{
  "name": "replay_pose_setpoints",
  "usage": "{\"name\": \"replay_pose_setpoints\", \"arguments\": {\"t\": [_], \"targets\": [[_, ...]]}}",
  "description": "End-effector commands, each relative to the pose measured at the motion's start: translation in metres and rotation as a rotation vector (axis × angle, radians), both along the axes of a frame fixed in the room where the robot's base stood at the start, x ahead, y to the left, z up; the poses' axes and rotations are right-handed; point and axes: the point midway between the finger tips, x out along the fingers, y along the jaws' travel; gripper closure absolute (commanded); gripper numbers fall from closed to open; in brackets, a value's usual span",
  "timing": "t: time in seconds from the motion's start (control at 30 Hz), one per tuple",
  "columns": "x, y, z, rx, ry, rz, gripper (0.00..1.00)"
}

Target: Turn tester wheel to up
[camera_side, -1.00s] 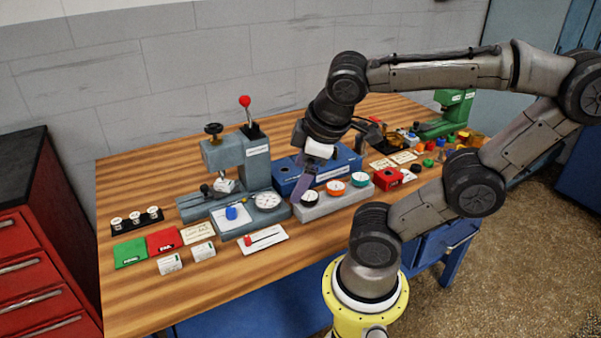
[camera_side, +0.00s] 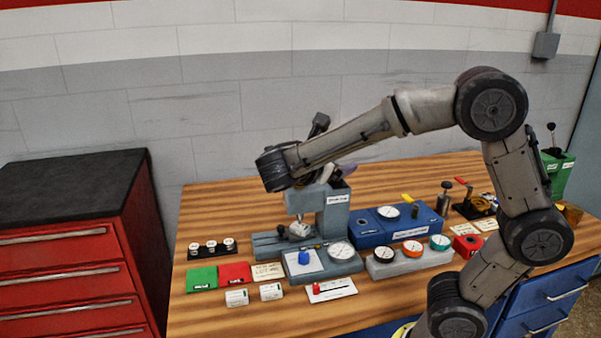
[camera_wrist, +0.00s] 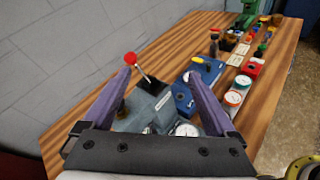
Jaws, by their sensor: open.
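The tester (camera_side: 334,210) is a grey press with a column and a base, standing on the wooden bench. In the side view my forearm and wrist cover its top, so the wheel is hidden there. In the wrist view the tester (camera_wrist: 150,108) lies below and between my fingers, with a red-knobbed lever (camera_wrist: 131,59) rising near the left fingertip. I cannot make out the wheel clearly; the left finger may cover it. My gripper (camera_wrist: 158,73) is open and empty, its purple fingers wide apart above the tester. I cannot tell whether a finger touches the lever.
A blue box with a dial (camera_side: 404,233) and a grey block with several dials (camera_side: 411,256) stand right of the tester. Green (camera_side: 202,278) and red (camera_side: 235,272) pads lie at front left. The grey wall is close behind.

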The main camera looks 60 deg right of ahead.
Motion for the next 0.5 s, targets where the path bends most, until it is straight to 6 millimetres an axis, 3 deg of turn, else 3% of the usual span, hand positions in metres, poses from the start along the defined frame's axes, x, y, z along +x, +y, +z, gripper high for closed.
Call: {"name": "replay_pose_setpoints", "arguments": {"t": [0.03, 0.1, 0.2, 0.33, 0.5], "targets": [[0.026, 0.012, -0.011, -0.091, 0.081, 0.054, 0.08], [0.052, 0.028, -0.025, -0.196, 0.158, 0.121, 0.08], [0.078, 0.051, -0.052, -0.289, 0.231, 0.202, 0.08], [0.086, 0.07, -0.084, -0.324, 0.304, 0.265, 0.08], [0.088, 0.068, -0.087, -0.325, 0.31, 0.278, 0.08]]}}
